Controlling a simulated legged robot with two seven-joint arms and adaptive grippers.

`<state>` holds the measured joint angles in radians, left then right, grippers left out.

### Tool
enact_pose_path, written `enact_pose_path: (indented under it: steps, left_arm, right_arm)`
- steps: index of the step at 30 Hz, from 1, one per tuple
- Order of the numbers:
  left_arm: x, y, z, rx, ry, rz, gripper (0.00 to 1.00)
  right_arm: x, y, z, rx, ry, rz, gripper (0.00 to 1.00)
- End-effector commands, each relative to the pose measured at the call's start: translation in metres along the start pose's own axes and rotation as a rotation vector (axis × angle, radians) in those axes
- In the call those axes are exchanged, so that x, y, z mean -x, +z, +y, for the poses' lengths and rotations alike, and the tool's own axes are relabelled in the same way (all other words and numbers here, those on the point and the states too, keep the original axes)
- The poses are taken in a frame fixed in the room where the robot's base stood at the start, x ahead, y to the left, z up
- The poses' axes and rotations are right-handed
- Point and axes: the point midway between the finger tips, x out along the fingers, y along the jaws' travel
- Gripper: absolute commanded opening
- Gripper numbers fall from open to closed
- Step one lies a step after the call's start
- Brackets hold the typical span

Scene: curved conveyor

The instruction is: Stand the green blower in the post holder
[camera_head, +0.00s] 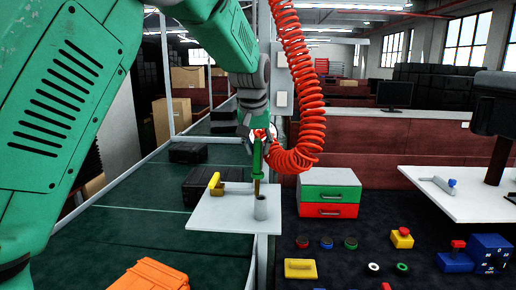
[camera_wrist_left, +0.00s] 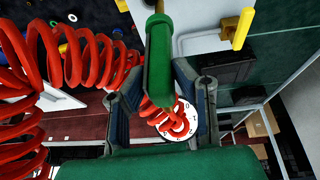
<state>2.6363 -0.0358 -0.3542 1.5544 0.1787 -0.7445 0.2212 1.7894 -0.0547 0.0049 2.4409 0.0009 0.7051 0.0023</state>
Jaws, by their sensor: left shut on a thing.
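The green blower (camera_head: 257,158) hangs upright, nozzle down, in my left gripper (camera_head: 261,133), which is shut on it. A coiled red hose runs from its top. The post holder (camera_head: 260,207) is a short grey cylinder on a white plate (camera_head: 210,217). The blower's thin nozzle is directly above or at the holder's mouth; I cannot tell whether its tip is inside. In the left wrist view the blower (camera_wrist_left: 159,58) lies between the fingers, its nozzle pointing to the top edge. The holder is not clearly visible there. My right gripper is not in view.
A yellow-handled piece (camera_head: 215,184) stands on the same plate, left of the holder. The red coiled hose (camera_head: 300,95) hangs just right of my gripper. A green-and-red drawer box (camera_head: 329,192) stands to the right. Several buttons sit on the dark table in front.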

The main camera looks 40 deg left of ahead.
Motion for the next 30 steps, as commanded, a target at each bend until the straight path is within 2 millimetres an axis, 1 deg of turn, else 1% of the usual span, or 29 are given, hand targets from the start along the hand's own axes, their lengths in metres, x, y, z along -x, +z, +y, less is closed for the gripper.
enact_pose_path:
  steps: [16, 30]
  left_arm:
    - [0.0023, 0.0049, 0.0078, -0.004, 0.039, 0.000, 0.00]
    - [0.0031, 0.0059, 0.0096, -0.005, 0.039, 0.001, 0.00]
  right_arm:
    - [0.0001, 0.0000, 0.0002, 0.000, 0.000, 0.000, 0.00]
    - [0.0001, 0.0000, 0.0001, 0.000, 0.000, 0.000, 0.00]
